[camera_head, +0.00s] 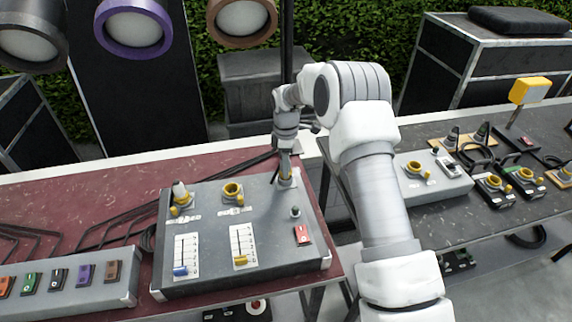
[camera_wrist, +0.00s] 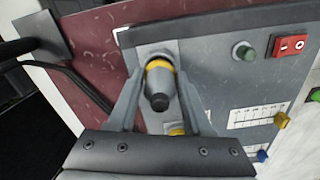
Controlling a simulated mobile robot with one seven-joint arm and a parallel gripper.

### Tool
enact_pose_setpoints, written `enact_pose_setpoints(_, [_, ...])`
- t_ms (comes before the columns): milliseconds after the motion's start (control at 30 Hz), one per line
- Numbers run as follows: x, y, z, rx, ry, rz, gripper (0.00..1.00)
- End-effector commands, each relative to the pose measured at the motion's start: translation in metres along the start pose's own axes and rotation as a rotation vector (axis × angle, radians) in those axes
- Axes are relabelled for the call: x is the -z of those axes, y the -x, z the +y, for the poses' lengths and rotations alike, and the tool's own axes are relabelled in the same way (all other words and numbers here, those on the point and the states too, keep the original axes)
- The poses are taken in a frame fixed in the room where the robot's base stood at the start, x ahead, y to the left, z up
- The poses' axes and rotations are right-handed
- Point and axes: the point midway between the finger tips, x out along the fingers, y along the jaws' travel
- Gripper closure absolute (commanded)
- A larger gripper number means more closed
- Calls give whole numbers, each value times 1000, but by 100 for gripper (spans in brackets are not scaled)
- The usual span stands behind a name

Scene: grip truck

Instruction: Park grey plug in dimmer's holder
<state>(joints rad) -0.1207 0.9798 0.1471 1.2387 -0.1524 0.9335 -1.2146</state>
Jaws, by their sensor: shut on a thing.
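The grey dimmer box (camera_head: 207,270) lies on the dark red table. My gripper (camera_head: 285,170) points down at its far right corner, shut on the grey plug (camera_wrist: 158,83). In the wrist view the plug sits between both fingers of my gripper (camera_wrist: 159,95), with its black end towards the camera and a yellow collar (camera_wrist: 157,65) behind it. A grey round piece surrounds the collar, close to the box top. I cannot tell whether the plug is seated in it. The fingers hide part of this in the head view.
On the dimmer stand an upright plug in a yellow ring (camera_head: 181,206), an open yellow ring (camera_head: 232,190), two sliders, a knob (camera_head: 295,212) and a red switch (camera_head: 302,235). Cables run at left. A second table (camera_head: 440,222) with more plugs is at right.

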Motion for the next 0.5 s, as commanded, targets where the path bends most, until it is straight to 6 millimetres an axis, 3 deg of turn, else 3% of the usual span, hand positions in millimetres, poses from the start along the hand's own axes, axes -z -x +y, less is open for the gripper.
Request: enact_pose_setpoints(500, [0, -10, 0, 0, 0, 0, 100])
